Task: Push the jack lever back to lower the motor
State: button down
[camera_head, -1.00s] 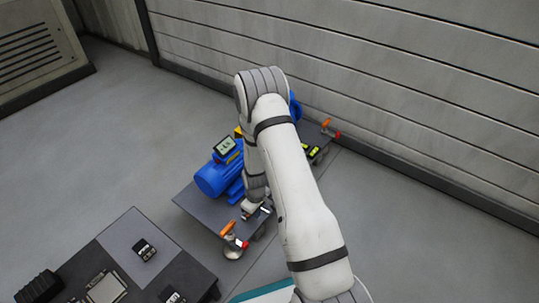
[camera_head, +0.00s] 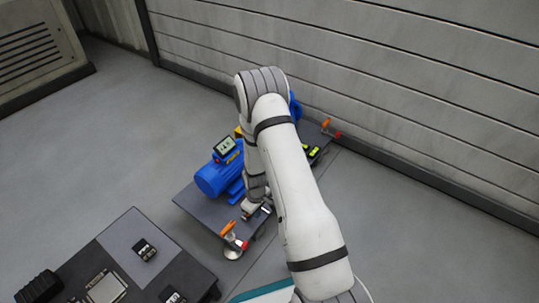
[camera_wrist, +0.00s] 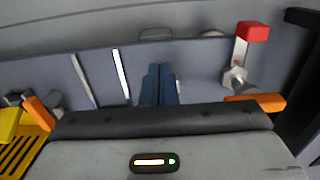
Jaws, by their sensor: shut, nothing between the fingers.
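The blue motor (camera_head: 215,178) sits on a dark skid plate (camera_head: 190,203). My gripper's dark fingers are together and empty, over the plate's edge and apart from the lever. In the head view, my arm hides most of the fingers.
A second jack with an orange handle and red tip (camera_head: 337,134) is at the far end, near the panelled wall (camera_head: 400,90). A dark table (camera_head: 125,235) with small devices stands at the lower left. The floor (camera_head: 120,130) left of the skid is clear.

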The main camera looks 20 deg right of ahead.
jog(key=shift+w+a, duration=0.35)
jog(key=shift+w, duration=0.15)
dwell(0.3)
jog(key=shift+w+a, duration=0.35)
jog(key=shift+w, duration=0.1)
dwell(0.4)
jog(key=shift+s+d, duration=0.35)
jog(key=shift+s, duration=0.15)
notch_tip(320, 180, up, 7)
jog(key=p, duration=0.4)
dwell(0.4)
